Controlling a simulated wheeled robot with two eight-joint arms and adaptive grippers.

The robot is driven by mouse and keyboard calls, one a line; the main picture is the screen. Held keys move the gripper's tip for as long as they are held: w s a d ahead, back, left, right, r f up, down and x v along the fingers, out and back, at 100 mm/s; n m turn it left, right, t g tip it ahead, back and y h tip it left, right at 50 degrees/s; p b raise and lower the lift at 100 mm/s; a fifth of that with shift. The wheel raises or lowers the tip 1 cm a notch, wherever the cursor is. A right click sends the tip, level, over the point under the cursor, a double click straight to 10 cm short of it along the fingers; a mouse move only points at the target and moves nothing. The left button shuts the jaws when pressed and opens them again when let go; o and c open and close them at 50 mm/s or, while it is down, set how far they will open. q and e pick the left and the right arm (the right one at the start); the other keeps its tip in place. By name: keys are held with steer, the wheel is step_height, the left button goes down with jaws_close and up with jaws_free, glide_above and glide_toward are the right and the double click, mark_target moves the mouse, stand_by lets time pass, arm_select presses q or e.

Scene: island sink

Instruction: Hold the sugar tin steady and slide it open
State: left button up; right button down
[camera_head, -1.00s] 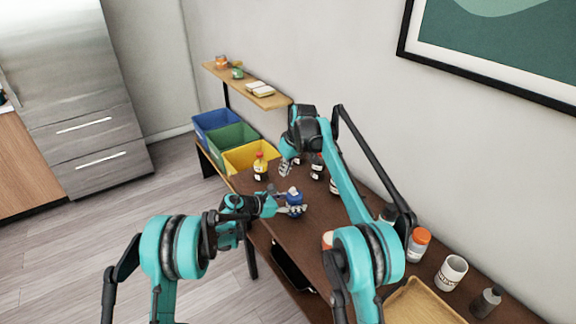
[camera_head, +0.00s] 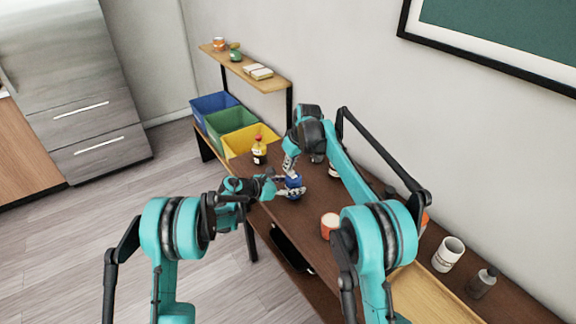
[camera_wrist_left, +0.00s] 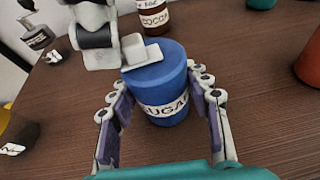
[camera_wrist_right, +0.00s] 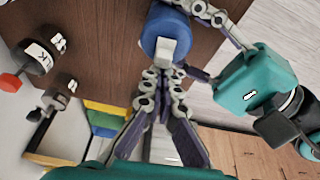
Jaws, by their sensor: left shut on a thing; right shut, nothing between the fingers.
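The sugar tin (camera_head: 294,182) is blue and stands upright on the brown table. Its white SUGAR label (camera_wrist_left: 166,106) faces my left wrist camera, and a pale grey tab (camera_wrist_left: 142,52) sits on its top. My left gripper (camera_wrist_left: 162,92) is shut around the tin, one finger on each side. My right gripper (camera_wrist_right: 163,76) is shut and empty, its tips close to the tab; it also shows above the tin in the head view (camera_head: 289,166). I cannot tell whether the tips touch the tab.
A cocoa jar (camera_wrist_left: 155,16) stands behind the tin.

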steer(key=shift+s+d, duration=0.6)
steer(key=shift+s, duration=0.05)
steer(key=shift+w+a, duration=0.1)
step_height(320, 180, up, 9)
steer(key=shift+w+a+r, duration=0.15)
steer(key=shift+w+r, duration=0.05)
stand_by(0.3)
arm_select(q)
steer(key=o, duration=1.3)
steer(key=shift+a, duration=0.1)
